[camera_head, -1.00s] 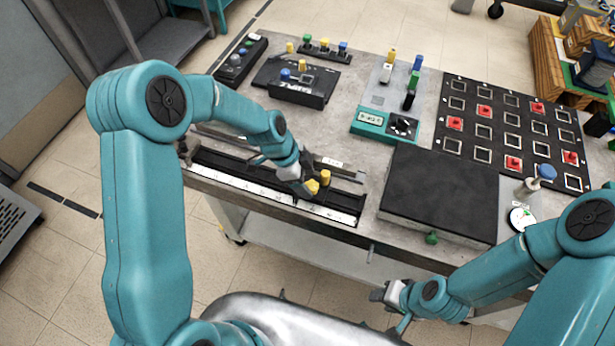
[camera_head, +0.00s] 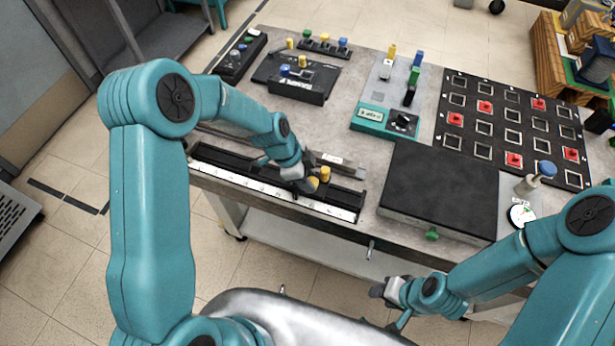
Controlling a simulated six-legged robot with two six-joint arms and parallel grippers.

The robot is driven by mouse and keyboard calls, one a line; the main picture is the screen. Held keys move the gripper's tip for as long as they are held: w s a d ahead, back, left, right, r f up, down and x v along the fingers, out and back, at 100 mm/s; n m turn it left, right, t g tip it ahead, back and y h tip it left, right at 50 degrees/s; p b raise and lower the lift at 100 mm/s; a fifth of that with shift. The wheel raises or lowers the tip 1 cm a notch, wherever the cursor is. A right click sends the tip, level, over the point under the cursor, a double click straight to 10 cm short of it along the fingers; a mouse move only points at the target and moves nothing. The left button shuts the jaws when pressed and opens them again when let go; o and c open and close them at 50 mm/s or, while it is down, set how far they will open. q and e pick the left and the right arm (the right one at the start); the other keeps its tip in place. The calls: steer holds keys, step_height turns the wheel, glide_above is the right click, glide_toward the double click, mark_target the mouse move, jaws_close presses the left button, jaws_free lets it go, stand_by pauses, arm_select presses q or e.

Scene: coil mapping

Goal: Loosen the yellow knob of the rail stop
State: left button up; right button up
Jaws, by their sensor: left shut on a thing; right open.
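The rail (camera_head: 245,181), a long black track with a white scale strip along its front, lies at the table's front left. Two yellow pieces show near its right part: a yellow knob (camera_head: 313,184) at my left gripper's fingertips and another yellow knob (camera_head: 325,173) just behind and to the right. My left gripper (camera_head: 307,185) reaches down from the left and is shut on the nearer yellow knob. Its fingers hide part of the knob and most of the stop under it. My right gripper (camera_head: 388,292) is open and empty, low in front of the table edge.
A black plate on a box (camera_head: 440,190) with a green knob (camera_head: 432,234) stands right of the rail. Behind are a teal meter box (camera_head: 384,120) and a black knob panel (camera_head: 297,80). A socket board (camera_head: 512,130) fills the right side.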

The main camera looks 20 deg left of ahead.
arm_select(q)
steer(key=n+b, duration=0.1)
steer(key=n+t+b, duration=0.1)
steer(key=shift+s+d+f+n+b, duration=0.1)
steer(key=shift+f+n+b, duration=0.1)
steer(key=shift+n+b, duration=0.15)
steer(key=n+y+b, duration=0.1)
steer(key=n+b, duration=0.2)
steer(key=b, duration=0.3)
steer(key=n+t+y+b, duration=0.1)
steer(key=n+b, duration=0.3)
steer(key=b, duration=0.3)
steer(key=n+t+y+b, duration=0.1)
steer(key=n+b, duration=0.2)
steer(key=b, duration=0.4)
steer(key=shift+s+d, duration=0.2)
steer(key=shift+d, duration=0.2)
steer(key=shift+r+n+y+b, duration=0.25)
steer(key=shift+n+y+b, duration=0.55)
steer(key=shift+n+b, duration=0.65)
steer(key=o, duration=1)
steer(key=shift+o, duration=0.2)
steer(key=p+v, duration=0.2)
steer(key=v, duration=1.4)
steer(key=shift+s+p, duration=0.3)
steer(key=shift+p, duration=0.05)
steer(key=shift+r, duration=0.1)
